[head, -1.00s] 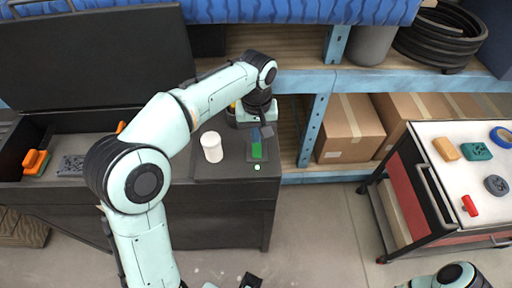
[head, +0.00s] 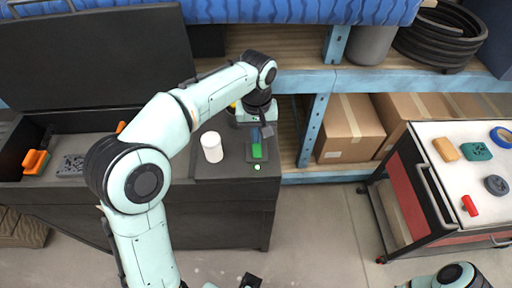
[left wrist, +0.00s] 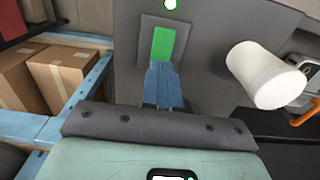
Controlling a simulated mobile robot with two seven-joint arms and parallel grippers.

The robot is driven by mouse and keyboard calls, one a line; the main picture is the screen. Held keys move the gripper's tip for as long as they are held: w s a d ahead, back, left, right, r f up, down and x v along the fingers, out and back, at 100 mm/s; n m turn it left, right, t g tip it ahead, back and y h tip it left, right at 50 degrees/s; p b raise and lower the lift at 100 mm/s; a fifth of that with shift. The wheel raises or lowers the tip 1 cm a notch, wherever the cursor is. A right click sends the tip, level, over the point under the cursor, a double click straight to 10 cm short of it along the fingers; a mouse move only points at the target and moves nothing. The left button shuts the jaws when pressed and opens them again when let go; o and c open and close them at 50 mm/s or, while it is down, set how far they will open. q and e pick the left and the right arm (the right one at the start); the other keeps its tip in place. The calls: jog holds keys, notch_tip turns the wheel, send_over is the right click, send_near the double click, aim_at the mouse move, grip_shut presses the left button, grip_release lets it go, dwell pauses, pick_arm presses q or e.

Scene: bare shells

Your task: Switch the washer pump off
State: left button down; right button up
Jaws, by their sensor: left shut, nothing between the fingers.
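The washer pump switch is a green rocker (head: 257,152) on a small grey plate, on the dark bench top; it also shows in the left wrist view (left wrist: 162,44). A small round lamp (head: 257,167) glows pale green beside it, on the near side. My left gripper (head: 258,133) reaches over from behind the switch. Its blue fingers (left wrist: 162,72) are shut with nothing between them and lie at the far end of the rocker, hiding that end. I cannot tell whether they touch it. My right gripper is not clearly in view.
A white cylinder (head: 211,147) stands on the bench top left of the switch. An open dark case (head: 95,55) with an orange tool (head: 36,161) is at the left. Shelving with cardboard boxes (head: 348,128) stands behind. A cart (head: 430,135) with small items is at the right.

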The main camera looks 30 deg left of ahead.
pick_arm(q)
jog(key=shift+f+b, duration=0.55)
jog(key=shift+f, duration=0.45)
pick_arm(e)
jog(key=shift+s+f, duration=0.25)
jog(key=shift+f, duration=0.4)
pick_arm(q)
notch_tip(320, 180, up, 3)
jog(key=p, duration=0.2)
jog(key=shift+p, duration=0.3)
jog(key=shift+r+p, duration=1.45)
jog(key=shift+r, duration=0.65)
pick_arm(e)
jog(key=w+r, duration=0.3)
jog(key=r, duration=0.3)
jog(key=shift+r, duration=0.15)
pick_arm(q)
jog(key=shift+f, duration=0.1)
